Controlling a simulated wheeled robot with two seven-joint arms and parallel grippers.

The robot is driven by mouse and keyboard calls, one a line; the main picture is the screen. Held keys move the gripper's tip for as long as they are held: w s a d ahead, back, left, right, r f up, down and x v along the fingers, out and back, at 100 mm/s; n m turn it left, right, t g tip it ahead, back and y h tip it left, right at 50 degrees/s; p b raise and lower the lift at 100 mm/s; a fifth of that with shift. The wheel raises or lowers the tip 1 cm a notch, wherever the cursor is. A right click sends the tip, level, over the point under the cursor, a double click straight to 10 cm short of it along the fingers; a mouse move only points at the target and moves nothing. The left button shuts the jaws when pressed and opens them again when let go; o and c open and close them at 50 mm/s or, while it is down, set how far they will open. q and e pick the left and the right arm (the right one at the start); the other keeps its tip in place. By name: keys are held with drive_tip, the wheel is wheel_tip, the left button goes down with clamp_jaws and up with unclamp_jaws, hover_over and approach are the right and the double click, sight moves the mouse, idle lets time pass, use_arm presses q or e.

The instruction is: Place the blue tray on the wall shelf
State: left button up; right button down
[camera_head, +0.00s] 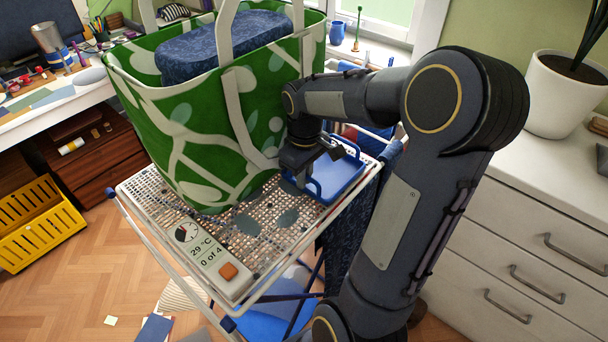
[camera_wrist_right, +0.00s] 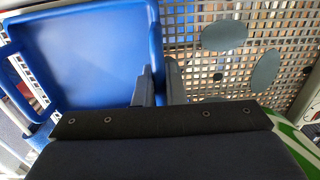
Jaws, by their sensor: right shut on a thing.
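The blue tray (camera_head: 338,178) lies on the perforated top of a white-framed cart (camera_head: 245,236), right of a green bag. It also shows in the wrist view (camera_wrist_right: 85,55), filling the upper left. My right gripper (camera_head: 303,179) reaches down to the tray's near left edge. In the wrist view its two fingers (camera_wrist_right: 161,88) are shut on the tray's rim, one on each side. My left gripper is not in view. I cannot make out a wall shelf in either view.
A large green and white bag (camera_head: 200,120) with a dark blue bundle (camera_head: 222,47) in it stands on the cart, close to my right gripper. A white drawer unit (camera_head: 530,230) with a potted plant (camera_head: 568,95) stands right. A yellow crate (camera_head: 38,222) lies on the floor left.

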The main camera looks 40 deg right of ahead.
drive_tip(key=c, duration=1.5)
unclamp_jaws()
drive_tip(key=shift+r, duration=0.1)
